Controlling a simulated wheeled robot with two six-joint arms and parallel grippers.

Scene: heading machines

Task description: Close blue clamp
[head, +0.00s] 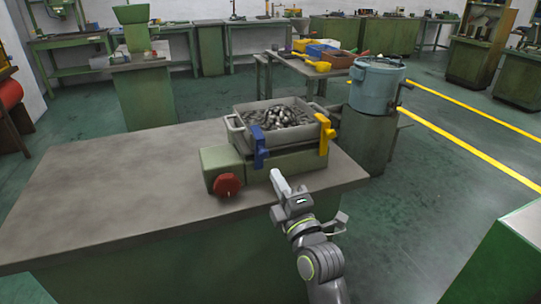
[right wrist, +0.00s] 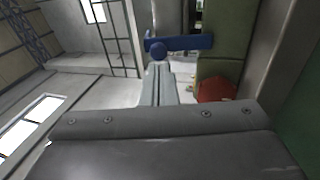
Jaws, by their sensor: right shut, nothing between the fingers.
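The blue clamp (head: 259,148) sits at the front left of a grey metal tray (head: 284,122), its arm hanging down over the tray's front side. In the right wrist view the blue clamp (right wrist: 190,43) shows as a bar with a round knob at one end, just beyond my fingertips. My right gripper (head: 279,178) is just in front of and below the blue clamp, shut and empty. In the right wrist view its closed fingers (right wrist: 158,72) point at the clamp's knob; I cannot tell whether they touch. My left gripper is not in view.
The tray holds many small metal parts and rests on a green machine (head: 215,166) with a red knob (head: 227,185). A yellow clamp (head: 325,134) is at the tray's front right. A blue-grey pot (head: 376,85) stands behind right. The tabletop (head: 110,185) is clear on the left.

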